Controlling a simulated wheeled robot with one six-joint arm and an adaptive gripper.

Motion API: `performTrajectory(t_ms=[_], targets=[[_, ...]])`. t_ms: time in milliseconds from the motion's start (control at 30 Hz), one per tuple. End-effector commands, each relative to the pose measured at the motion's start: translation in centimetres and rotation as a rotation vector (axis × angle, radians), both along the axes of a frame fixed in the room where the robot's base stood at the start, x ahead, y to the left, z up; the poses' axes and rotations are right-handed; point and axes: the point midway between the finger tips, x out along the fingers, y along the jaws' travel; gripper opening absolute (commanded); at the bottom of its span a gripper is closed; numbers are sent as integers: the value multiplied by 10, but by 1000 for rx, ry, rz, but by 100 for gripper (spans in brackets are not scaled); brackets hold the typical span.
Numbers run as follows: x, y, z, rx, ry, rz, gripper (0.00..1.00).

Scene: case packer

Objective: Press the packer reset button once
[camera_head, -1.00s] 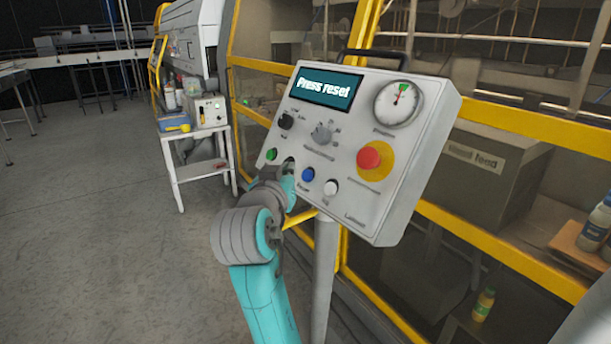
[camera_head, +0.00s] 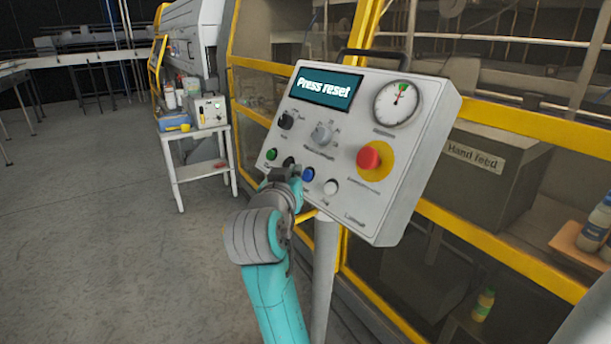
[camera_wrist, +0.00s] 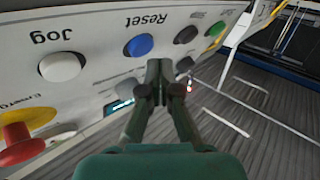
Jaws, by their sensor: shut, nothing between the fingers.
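The control panel (camera_head: 420,170) stands tilted on a post, and its screen (camera_head: 325,88) reads "Press reset". The reset button is the round blue one (camera_head: 308,174) in the lower row. In the wrist view the panel appears upside down, with the blue button (camera_wrist: 138,45) beside the label "Reset". My gripper (camera_head: 287,172) is shut and empty, just left of the blue button in the head view. In the wrist view its fingertips (camera_wrist: 160,76) appear below and slightly right of the blue button. I see no finger covering the button; I cannot tell the remaining gap.
A black button (camera_head: 289,161) and a green button (camera_head: 271,154) sit left of the blue one. A white button (camera_head: 331,187) labelled "Jog" is to its right. A red emergency button (camera_head: 369,158) stands out above. Yellow guard frames rise behind the panel.

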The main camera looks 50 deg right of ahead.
Motion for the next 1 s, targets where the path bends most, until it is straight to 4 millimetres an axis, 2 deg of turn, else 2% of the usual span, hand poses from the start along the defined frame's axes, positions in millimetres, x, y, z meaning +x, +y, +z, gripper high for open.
performTrajectory(t_ms=[667, 1000], targets=[[0, 0, 0, 0, 0, 0, 0], [-2, -7, -4, -1, 1, -1, 0]])
